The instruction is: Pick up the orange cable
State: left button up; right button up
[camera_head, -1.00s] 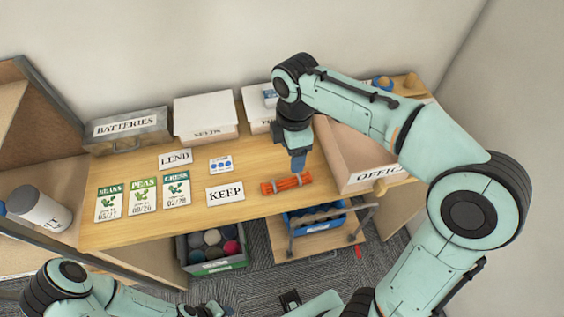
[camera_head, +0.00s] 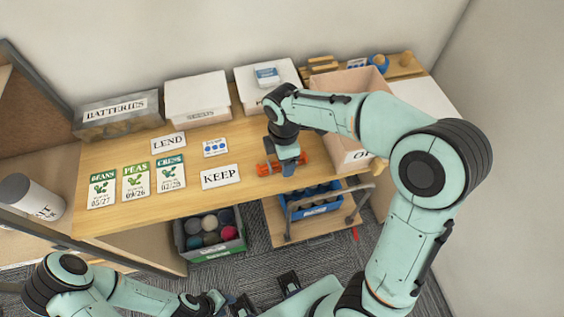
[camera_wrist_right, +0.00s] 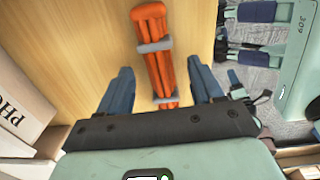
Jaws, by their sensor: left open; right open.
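The orange cable (camera_head: 265,169) is a bundle with grey ties, lying on the wooden table near its front edge, right of the KEEP card. It also shows in the right wrist view (camera_wrist_right: 157,72), running lengthwise between the fingers. My right gripper (camera_head: 287,167) is open, low above the cable, hiding its middle in the head view. In the right wrist view my right gripper (camera_wrist_right: 161,88) has one blue finger on each side of the cable, with gaps; whether the fingertips reach the tabletop I cannot tell. My left gripper (camera_head: 236,303) is open and empty at the bottom, away from the table.
The KEEP card (camera_head: 220,177), LEND card (camera_head: 168,143) and several seed packets lie left of the cable. An open cardboard box (camera_head: 350,158) stands close on the right. Lidded boxes line the back. A blue crate (camera_head: 312,207) and a bin (camera_head: 211,255) are below the table front.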

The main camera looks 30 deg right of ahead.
jog(key=shift+f, duration=0.35)
jog(key=c, duration=1.2)
jog(key=shift+r, duration=0.15)
